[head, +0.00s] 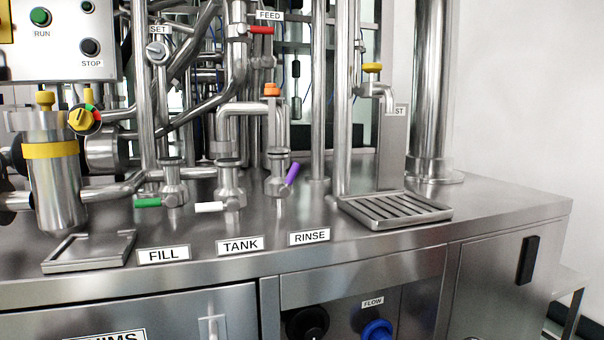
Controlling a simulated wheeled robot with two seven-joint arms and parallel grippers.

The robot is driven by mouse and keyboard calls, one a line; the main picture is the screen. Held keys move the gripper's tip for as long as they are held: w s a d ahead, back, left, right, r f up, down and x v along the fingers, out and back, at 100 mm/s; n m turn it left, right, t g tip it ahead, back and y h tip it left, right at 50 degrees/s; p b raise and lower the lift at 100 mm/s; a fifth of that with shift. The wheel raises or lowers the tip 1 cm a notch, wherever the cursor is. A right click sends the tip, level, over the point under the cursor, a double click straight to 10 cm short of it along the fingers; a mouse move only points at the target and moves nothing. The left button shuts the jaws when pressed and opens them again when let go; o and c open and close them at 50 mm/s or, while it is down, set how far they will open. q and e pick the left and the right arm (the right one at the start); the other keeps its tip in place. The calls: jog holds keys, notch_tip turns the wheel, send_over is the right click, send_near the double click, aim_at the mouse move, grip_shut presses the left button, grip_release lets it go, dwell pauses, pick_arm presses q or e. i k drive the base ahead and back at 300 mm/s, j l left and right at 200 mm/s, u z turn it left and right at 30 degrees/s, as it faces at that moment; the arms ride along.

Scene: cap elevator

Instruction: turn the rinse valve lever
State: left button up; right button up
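The rinse valve lever (292,174) is a short purple handle on a steel valve body (277,186), behind the RINSE label (309,238). It is tilted, pointing up and to the right. To its left, the white lever (209,207) behind the TANK label (240,245) and the green lever (147,203) behind the FILL label (163,255) both lie level, pointing left. Neither of my grippers shows in the head view.
A slotted drip tray (395,210) stands right of the valves under a tap with a yellow handle (372,68). Vertical steel pipes (318,100) rise behind the valves. A steel canister (53,185) stands at left. The counter before the purple lever is clear.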

aim_at(283, 191)
jog(key=k+j+z, duration=0.45)
jog(key=k+j, duration=0.15)
jog(key=k, duration=0.15)
jog(key=k+j+z, duration=0.25)
jog(key=k, duration=0.2)
